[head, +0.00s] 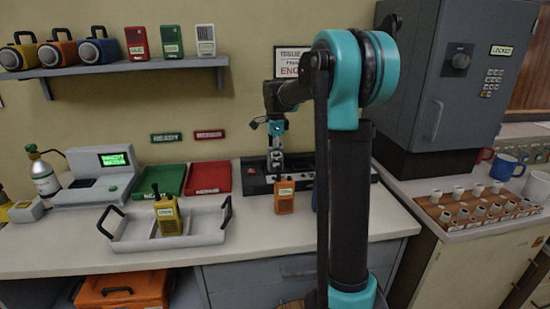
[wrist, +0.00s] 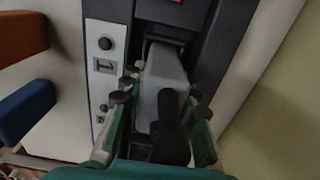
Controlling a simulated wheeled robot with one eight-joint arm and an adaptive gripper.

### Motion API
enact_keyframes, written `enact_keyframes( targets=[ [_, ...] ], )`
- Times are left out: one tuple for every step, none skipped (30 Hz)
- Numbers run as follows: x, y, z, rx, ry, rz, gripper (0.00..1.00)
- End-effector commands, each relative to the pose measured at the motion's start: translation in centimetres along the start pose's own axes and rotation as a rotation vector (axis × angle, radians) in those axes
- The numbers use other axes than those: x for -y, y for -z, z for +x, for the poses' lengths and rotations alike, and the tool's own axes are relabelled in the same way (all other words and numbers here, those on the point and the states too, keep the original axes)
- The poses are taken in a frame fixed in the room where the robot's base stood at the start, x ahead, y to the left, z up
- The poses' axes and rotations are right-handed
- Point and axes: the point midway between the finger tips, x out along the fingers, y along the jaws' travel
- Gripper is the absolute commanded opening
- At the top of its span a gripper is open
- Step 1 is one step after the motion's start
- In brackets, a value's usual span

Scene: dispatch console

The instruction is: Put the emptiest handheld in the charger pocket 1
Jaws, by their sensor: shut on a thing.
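My gripper (wrist: 160,103) is shut on a pale grey handheld with a black antenna (wrist: 165,75). In the head view my gripper (head: 276,158) points down at the black charger (head: 258,183) at the back of the counter. In the wrist view the held handheld lines up with a dark pocket of the charger (wrist: 105,20); I cannot tell how deep it sits. An orange handheld (head: 284,197) stands in front of the charger, and a blue one (head: 315,198) is mostly hidden by my arm. A yellow handheld (head: 168,216) stands in the white tray (head: 210,238).
A green tray (head: 145,187) and a red tray (head: 193,190) lie left of the charger. A grey device with a green screen (head: 100,180) is farther left. A shelf (head: 130,68) holds several items. A locked grey cabinet (head: 435,90) and a cup rack (head: 470,222) are right.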

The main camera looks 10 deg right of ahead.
Motion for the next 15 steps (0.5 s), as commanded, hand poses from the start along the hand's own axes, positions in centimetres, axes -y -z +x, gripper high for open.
enact_keyframes(
  targets=[
    [0.0,0.0,0.08,0.0,0.0,0.0,0.0],
    [-0.01,0.0,0.06,0.0,0.0,0.0,0.0],
    [0.0,0.0,0.04,0.0,0.0,0.0,0.0],
    [0.0,0.0,0.04,0.0,0.0,0.0,0.0],
    [0.0,0.0,0.03,0.0,0.0,0.0,0.0],
    [0.0,0.0,0.04,0.0,0.0,0.0,0.0],
    [0.0,0.0,0.07,0.0,0.0,0.0,0.0],
    [0.0,0.0,0.13,0.0,0.0,0.0,0.0],
    [0.0,0.0,0.24,0.0,0.0,0.0,0.0],
    [0.01,0.0,0.32,0.0,0.0,0.0,0.0],
    [0.01,0.0,0.28,0.0,0.0,0.0,0.34],
    [0.01,0.0,0.27,0.0,0.0,0.0,0.39],
    [0.01,0.0,0.27,0.0,0.0,0.0,0.43],
    [0.01,0.0,0.27,0.0,0.0,0.0,0.46],
    [0.01,0.0,0.27,0.0,0.0,0.0,0.51]
  ],
)
